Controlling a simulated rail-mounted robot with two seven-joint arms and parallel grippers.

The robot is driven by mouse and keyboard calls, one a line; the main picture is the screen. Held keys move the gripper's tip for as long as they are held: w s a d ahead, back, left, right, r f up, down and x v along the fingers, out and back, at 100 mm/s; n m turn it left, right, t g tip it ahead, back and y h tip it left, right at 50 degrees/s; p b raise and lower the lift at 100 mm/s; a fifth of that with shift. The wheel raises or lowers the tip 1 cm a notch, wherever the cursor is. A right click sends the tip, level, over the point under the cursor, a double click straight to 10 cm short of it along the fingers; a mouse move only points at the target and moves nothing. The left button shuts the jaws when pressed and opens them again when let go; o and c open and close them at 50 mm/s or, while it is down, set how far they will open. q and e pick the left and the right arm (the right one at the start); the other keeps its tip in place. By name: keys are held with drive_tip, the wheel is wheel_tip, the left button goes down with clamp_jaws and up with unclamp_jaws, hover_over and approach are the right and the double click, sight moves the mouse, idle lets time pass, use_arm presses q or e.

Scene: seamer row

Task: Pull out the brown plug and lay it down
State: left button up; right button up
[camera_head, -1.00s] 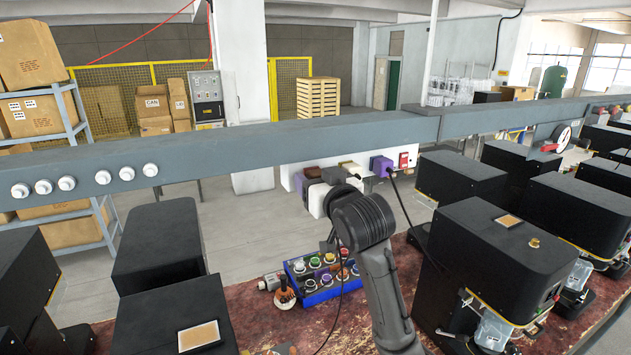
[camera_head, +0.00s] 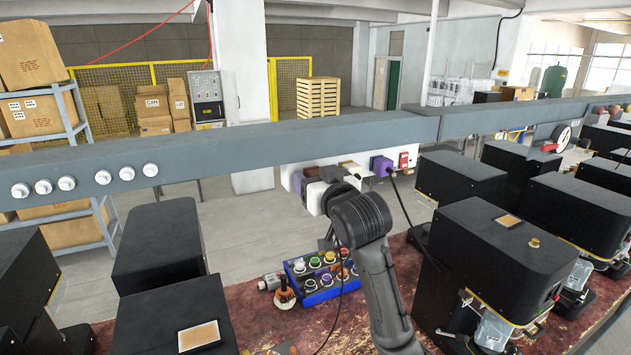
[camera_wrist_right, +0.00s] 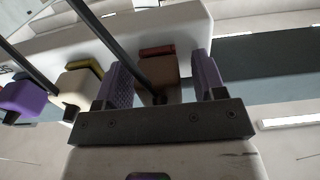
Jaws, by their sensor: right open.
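The brown plug (camera_wrist_right: 165,75) sits at a red-rimmed socket of the white power strip (camera_wrist_right: 215,22) in the right wrist view. Its dark cord runs up to the left across the view. My right gripper (camera_wrist_right: 163,80) is open, with one purple finger on each side of the brown plug; I cannot tell whether either touches it. In the head view the brown plug (camera_head: 311,171) shows small beside my right gripper, partly hidden by my arm. My left gripper is not in view.
A cream plug (camera_wrist_right: 77,86) at a yellow-rimmed socket and a purple plug (camera_wrist_right: 22,97) are in the same strip. A grey beam (camera_head: 230,155) runs behind the table. A blue button box (camera_head: 322,279) and black machines (camera_head: 500,255) stand on the table.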

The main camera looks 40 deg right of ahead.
clamp_jaws()
idle(0.7)
drive_tip(key=shift+s, duration=0.15)
drive_tip(key=shift+v, duration=2.8)
drive_tip(key=shift+s, duration=0.1)
